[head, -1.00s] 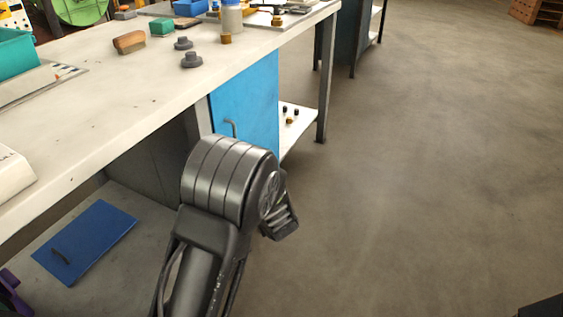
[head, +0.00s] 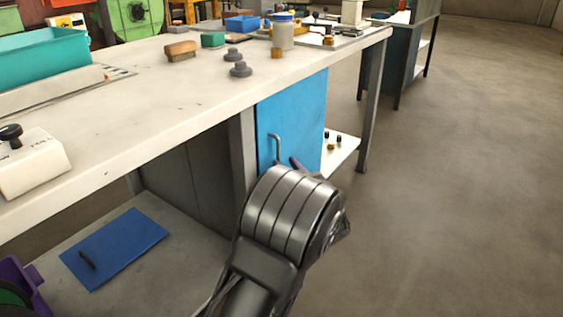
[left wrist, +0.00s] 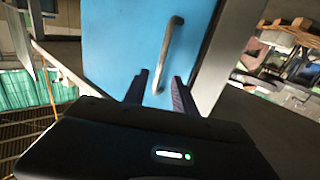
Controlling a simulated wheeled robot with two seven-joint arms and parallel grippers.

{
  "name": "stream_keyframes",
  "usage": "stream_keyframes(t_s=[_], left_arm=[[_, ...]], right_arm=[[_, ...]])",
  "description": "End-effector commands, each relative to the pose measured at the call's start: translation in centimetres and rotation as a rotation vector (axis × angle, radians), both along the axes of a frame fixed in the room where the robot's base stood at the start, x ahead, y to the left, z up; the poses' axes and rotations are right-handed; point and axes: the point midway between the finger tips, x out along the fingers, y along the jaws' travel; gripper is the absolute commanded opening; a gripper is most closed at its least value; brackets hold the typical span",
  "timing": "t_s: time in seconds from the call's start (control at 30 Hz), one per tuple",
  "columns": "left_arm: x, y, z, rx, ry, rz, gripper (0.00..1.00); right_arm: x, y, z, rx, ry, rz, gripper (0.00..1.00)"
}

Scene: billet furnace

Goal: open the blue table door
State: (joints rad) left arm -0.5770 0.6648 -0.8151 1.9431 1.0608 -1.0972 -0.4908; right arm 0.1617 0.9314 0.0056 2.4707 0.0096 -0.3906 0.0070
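The blue table door (head: 300,110) is under the workbench top and looks shut. Its grey bar handle (head: 276,146) stands upright near the door's left edge. In the left wrist view the blue door (left wrist: 120,45) fills the middle, with the handle (left wrist: 164,55) slanting across it. My left gripper (left wrist: 158,90) is open, its two dark fingers apart and pointing at the door around the handle's lower end. I cannot tell whether they touch it. In the head view my arm hides most of this gripper; a purple fingertip shows near the door. My right gripper is not in view.
The workbench top (head: 130,115) carries a teal bin (head: 45,58), a brown block (head: 181,51) and grey knobbed parts. A blue panel with a handle (head: 115,248) lies on the lower shelf. The table leg (head: 371,110) stands right of the door. Floor to the right is clear.

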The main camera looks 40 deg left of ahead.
Motion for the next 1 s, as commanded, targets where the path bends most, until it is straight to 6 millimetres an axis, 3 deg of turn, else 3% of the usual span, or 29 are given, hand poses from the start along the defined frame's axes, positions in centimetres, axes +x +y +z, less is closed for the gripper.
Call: stream_keyframes(t_s=[0.23,0.6,1.0], left_arm=[[1.9,2.9,-0.2,0.001,-0.001,0.000,0.33],[2.3,3.5,0.0,0.001,0.001,-0.002,0.33],[2.2,3.5,0.0,0.001,0.001,-0.002,0.00]], right_arm=[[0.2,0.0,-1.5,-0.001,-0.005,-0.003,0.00],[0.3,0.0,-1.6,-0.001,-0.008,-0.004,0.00],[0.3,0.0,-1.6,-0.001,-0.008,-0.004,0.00]])
